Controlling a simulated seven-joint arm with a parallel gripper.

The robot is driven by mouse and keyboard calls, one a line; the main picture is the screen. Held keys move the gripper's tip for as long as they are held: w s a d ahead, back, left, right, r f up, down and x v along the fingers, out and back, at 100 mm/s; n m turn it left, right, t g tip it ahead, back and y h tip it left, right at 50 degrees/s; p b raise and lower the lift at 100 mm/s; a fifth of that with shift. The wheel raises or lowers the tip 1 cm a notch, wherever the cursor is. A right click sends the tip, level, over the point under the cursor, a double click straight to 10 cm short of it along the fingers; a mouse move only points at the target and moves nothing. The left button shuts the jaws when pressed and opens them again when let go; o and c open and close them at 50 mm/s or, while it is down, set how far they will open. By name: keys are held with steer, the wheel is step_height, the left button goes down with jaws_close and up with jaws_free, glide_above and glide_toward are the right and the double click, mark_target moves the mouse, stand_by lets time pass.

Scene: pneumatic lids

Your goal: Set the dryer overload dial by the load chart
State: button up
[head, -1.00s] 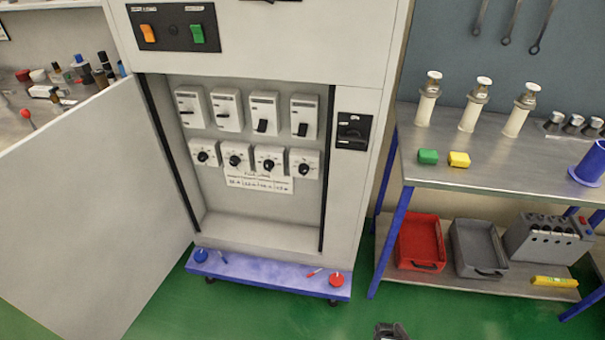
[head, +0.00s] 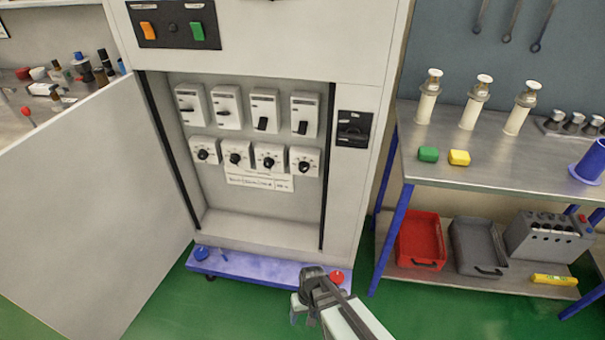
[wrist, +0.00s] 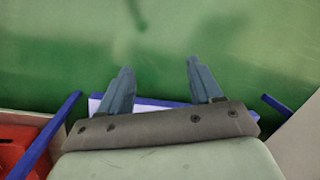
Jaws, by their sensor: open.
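The open electrical cabinet holds an upper row of breaker switches (head: 264,111) and a lower row of white overload units with black dials (head: 236,153). The dial labels are too small to read. A white paper chart (head: 259,181) is fixed just under the lower row; its writing is not legible. My gripper (head: 302,309) is low in front of the cabinet's blue base, well below and apart from the dials. In the wrist view its two fingers (wrist: 156,85) are spread with nothing between them, over the green floor.
The cabinet door (head: 95,200) stands open at the left. A black rotary switch (head: 353,129) is on the right frame. A workbench (head: 495,165) with a red tray (head: 421,240) below stands at the right.

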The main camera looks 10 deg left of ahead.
steer(key=w+a+r+m+t+y, duration=0.1)
steer(key=w+a+r+t+y, duration=0.3)
steer(key=w+a, duration=0.55)
steer(key=w+a+r+t+y, duration=0.35)
steer(key=w+a+r, duration=0.35)
steer(key=w+a, duration=0.25)
steer(key=m+t+h, duration=0.4)
steer(key=t+h, duration=0.5)
steer(key=t, duration=0.4)
glide_toward(303, 171)
steer(key=shift+y, duration=0.25)
steer(key=w, duration=0.8)
steer(key=shift+w+d+r, duration=0.15)
steer(key=shift+w+r, duration=0.1)
steer(key=shift+w, duration=0.15)
steer(key=c, duration=1)
